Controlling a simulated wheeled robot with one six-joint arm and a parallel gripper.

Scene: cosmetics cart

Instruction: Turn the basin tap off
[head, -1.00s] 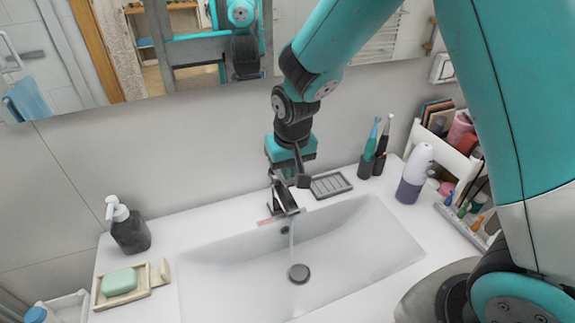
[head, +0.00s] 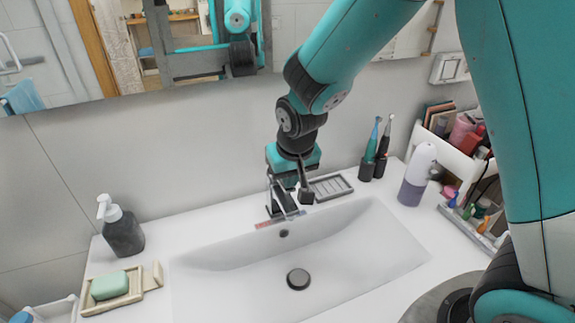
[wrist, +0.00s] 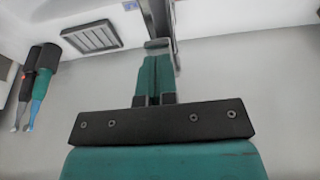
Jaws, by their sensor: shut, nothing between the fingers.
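The metal basin tap (head: 283,204) stands at the back edge of the white basin (head: 345,240). No water stream shows below its spout. My gripper (head: 290,184) points down right at the tap and partly hides it; its fingers are shut and hold nothing. In the wrist view, the two fingers of my gripper (wrist: 156,75) lie close together, with part of the tap (wrist: 160,18) just beyond and beside their tips. I cannot tell whether the fingers touch the tap, and its lever is not clearly visible.
A ridged soap tray (head: 330,187), toothbrushes in dark holders (head: 366,168) and a white-and-purple dispenser (head: 415,175) stand right of the tap. A dark pump bottle (head: 123,232) and green soap (head: 110,286) are at left. The mirror and wall are close behind.

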